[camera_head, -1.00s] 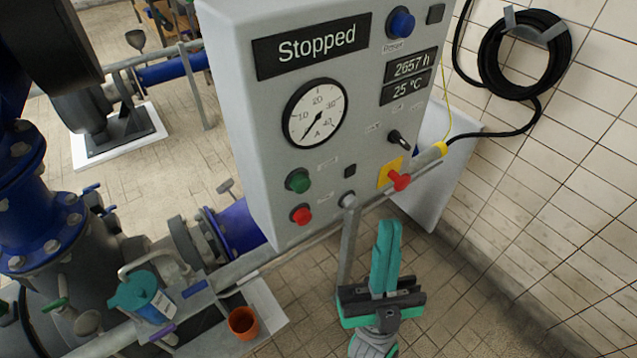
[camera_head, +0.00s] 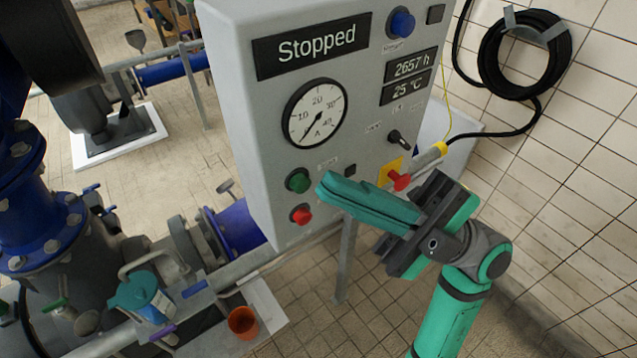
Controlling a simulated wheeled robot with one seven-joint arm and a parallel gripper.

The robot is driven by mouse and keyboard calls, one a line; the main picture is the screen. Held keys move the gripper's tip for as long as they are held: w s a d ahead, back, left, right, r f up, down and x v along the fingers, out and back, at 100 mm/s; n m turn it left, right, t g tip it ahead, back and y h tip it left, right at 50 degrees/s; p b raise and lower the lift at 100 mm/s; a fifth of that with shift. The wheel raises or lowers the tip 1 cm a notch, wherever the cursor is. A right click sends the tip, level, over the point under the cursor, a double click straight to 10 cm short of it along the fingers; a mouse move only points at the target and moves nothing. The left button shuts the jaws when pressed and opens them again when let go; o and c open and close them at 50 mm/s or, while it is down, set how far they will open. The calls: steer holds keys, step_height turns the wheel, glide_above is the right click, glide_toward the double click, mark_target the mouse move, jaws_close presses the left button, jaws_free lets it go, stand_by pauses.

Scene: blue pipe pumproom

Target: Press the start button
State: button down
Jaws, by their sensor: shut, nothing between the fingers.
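The grey control box (camera_head: 245,150) stands in the middle, its display (camera_head: 316,46) reading "Stopped". A green button (camera_head: 298,180) sits at its lower left, with a red button (camera_head: 301,215) just below. The small label by the green button is too blurred to read. My gripper (camera_head: 322,188) is shut and empty, its teal fingers pointing left. In the picture the fingertips lie just right of the green button, apart from it by a small gap. Depth between tips and panel is hard to judge. The fingers hide part of the panel's lower edge.
A red knob on a yellow plate (camera_head: 397,181) and a black selector switch (camera_head: 400,139) lie close to my gripper. A blue button (camera_head: 401,23) is at the top. Blue pipes (camera_head: 50,220) fill the left; an orange cup (camera_head: 243,322) stands low.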

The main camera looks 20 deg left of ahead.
mark_target(300, 184)
steer(key=shift+w+d+f+m+t+h, duration=0.15)
steer(key=shift+w+d+m+t+h, duration=0.5)
steer(key=shift+m+t+h, duration=1.6)
steer(key=shift+w+d+f+m+t+h, duration=0.1)
steer(key=shift+w+d+m+t+h, duration=0.5)
steer(key=shift+m+t+h, duration=1.65)
steer(key=shift+w+d+f+m+t+h, duration=0.15)
steer(key=shift+w+d+m+t+h, duration=0.55)
steer(key=shift+h, duration=2.6)
steer(key=shift+w+a+m+t, duration=0.15)
steer(key=shift+a+m+t, duration=0.15)
steer(key=shift+m+t, duration=0.15)
steer(key=w+a+f, duration=0.3)
steer(key=a+f, duration=0.5)
steer(key=a, duration=0.1)
steer(key=shift+w, duration=0.15)
